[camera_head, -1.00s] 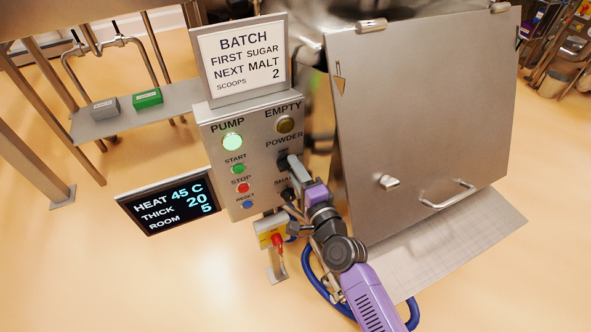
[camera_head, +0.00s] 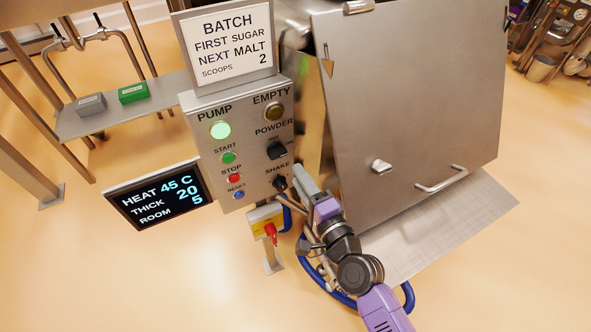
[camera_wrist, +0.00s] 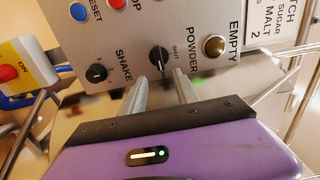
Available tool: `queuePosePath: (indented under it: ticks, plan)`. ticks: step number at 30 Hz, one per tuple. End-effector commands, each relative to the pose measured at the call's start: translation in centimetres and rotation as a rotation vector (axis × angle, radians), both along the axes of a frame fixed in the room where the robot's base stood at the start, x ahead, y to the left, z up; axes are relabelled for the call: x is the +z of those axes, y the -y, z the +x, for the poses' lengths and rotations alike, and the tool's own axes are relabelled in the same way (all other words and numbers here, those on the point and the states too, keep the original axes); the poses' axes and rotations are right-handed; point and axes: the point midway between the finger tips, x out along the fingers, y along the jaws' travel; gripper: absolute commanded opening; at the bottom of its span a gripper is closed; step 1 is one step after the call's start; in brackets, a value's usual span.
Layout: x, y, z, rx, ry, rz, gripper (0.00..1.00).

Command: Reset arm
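My purple arm ends in my gripper (camera_head: 303,180), in front of the lower right part of the grey control panel (camera_head: 240,185). In the wrist view my gripper (camera_wrist: 160,93) has its two fingers apart with nothing between them. The black POWDER knob (camera_head: 277,150) stands clear of the fingers; in the wrist view the knob (camera_wrist: 158,58) lies beyond the gap, its pointer toward the fingers. The SHAKE knob (camera_head: 279,183) is just left of the gripper in the head view, and it shows in the wrist view (camera_wrist: 96,73).
The PUMP lamp (camera_head: 221,130) glows green; the EMPTY lamp (camera_head: 273,111) looks dark. A closed hopper lid (camera_head: 415,110) with a handle is to the right. A red-and-yellow switch (camera_head: 269,229) and blue hose (camera_head: 330,291) are below. The display (camera_head: 160,196) reads HEAT 45 C, THICK 20, ROOM 5.

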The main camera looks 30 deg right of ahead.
Motion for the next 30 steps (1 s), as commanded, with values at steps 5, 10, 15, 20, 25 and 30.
queuePosePath:
  ticks: [5,10,15,20,25,30]
  plan:
    - [0.0,0.0,0.0,0.0,0.0,0.0,0.36]
    - [0.1,0.1,0.0,-0.006,0.004,-0.054,0.36]
    - [3.1,1.0,-1.8,-0.056,0.057,-0.363,0.36]
    - [3.6,1.1,-6.5,-0.086,0.046,-0.631,0.36]
    - [3.9,0.8,-12.4,-0.09,0.012,-0.902,0.36]
    - [4.6,0.2,-18.8,-0.063,-0.031,-1.164,0.36]
